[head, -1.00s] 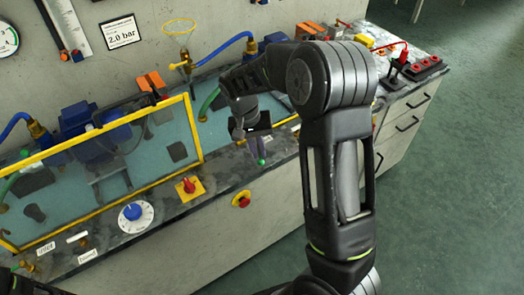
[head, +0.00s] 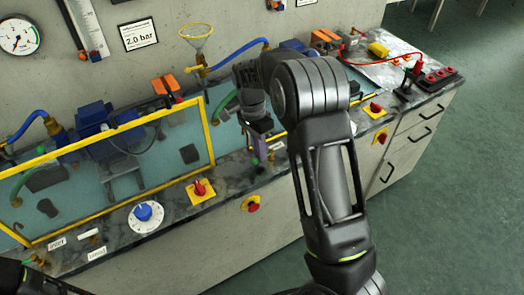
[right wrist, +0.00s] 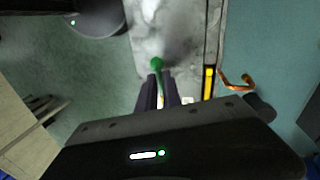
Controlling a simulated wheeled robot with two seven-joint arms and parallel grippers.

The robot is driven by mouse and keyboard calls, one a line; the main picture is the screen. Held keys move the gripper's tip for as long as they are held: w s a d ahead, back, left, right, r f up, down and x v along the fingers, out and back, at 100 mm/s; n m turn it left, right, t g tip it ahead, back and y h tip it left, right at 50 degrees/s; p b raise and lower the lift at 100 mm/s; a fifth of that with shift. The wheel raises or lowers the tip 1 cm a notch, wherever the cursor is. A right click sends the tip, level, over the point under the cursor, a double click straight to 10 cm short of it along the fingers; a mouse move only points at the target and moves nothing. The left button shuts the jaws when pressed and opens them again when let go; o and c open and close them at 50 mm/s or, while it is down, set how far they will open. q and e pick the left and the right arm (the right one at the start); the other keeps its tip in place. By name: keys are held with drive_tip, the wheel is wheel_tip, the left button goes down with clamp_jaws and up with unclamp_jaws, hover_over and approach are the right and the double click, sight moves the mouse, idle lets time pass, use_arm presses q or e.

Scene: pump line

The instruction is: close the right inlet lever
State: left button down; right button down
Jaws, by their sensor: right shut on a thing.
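A lever with a round green knob (right wrist: 157,64) shows at the fingertips in the right wrist view, its thin green stem running down between the fingers. My right gripper (right wrist: 157,82) is shut on this lever. In the head view my right gripper (head: 262,155) points down at the front edge of the bench, just right of the framed tank, and hides most of the lever. Whether this lever is open or closed cannot be told. My left gripper is out of view.
A yellow-framed clear panel (head: 110,175) stands left of my right gripper. A red switch (head: 200,188), a blue-knobbed dial (head: 145,214) and a red button (head: 251,204) sit along the front. Black-and-red sockets (head: 437,79) lie at the right.

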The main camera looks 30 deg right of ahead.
drive_tip(key=shift+w+m, duration=0.3)
drive_tip(key=shift+m, duration=0.5)
drive_tip(key=c, duration=1.5)
unclamp_jaws()
drive_tip(key=shift+r, duration=0.1)
drive_tip(key=shift+w+r+b, duration=0.1)
drive_tip(key=shift+w+r, duration=0.15)
drive_tip(key=shift+r, duration=1)
drive_tip(key=shift+w+r+b, duration=0.1)
drive_tip(key=shift+w+r, duration=0.2)
drive_tip(key=shift+r, duration=0.95)
drive_tip(key=shift+w+r+b, duration=0.1)
drive_tip(key=shift+w+r, duration=0.15)
drive_tip(key=shift+r, duration=1)
